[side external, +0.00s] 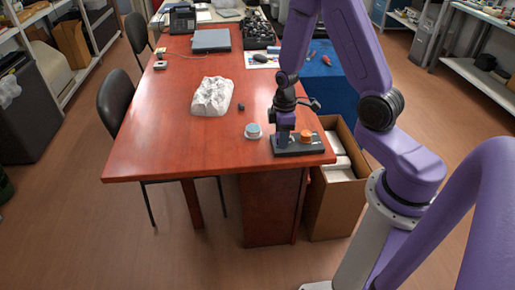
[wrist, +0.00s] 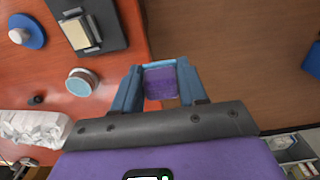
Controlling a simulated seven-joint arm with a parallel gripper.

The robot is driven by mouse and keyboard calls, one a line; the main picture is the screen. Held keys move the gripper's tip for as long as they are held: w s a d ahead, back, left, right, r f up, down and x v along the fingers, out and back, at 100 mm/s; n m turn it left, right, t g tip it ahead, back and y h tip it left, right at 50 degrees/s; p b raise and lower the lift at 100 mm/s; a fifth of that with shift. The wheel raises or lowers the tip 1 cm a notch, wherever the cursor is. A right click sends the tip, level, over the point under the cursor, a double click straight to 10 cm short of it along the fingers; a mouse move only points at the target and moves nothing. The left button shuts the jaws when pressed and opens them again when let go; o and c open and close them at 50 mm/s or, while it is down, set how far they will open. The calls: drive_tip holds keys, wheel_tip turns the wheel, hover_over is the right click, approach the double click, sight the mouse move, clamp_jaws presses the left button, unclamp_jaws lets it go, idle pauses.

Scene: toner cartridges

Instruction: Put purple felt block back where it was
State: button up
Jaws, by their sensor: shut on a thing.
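The purple felt block (wrist: 160,82) is between the two blue fingers of my gripper (wrist: 160,88) in the wrist view, and the gripper is shut on it. In the side external view my gripper (side external: 285,136) points down in front of the dark flat base (side external: 300,150) at the table's front right corner. The block cannot be made out clearly there. The wrist view shows a dark base (wrist: 112,22) with a pale block (wrist: 80,33) on it, left of the gripper. I cannot tell the gap between felt block and table.
A round pale-blue-topped container (side external: 254,131) stands left of the base. An orange round piece (side external: 306,135) is at the base. A crumpled white object (side external: 212,97) and a small dark item (side external: 241,106) lie farther left. A cardboard box (side external: 335,195) stands below the table's right edge.

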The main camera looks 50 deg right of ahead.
drive_tip(key=w+d+f, duration=0.2)
drive_tip(key=w+f, duration=0.1)
drive_tip(key=w, duration=0.3)
hover_over(258, 152)
wheel_tip(258, 152, down, 6)
drive_tip(key=shift+s+r, duration=0.15)
drive_tip(key=shift+r, duration=0.05)
drive_tip(key=shift+f, duration=1.7)
drive_tip(key=shift+f, duration=0.2)
drive_tip(key=o, duration=1)
drive_tip(key=shift+r, duration=0.15)
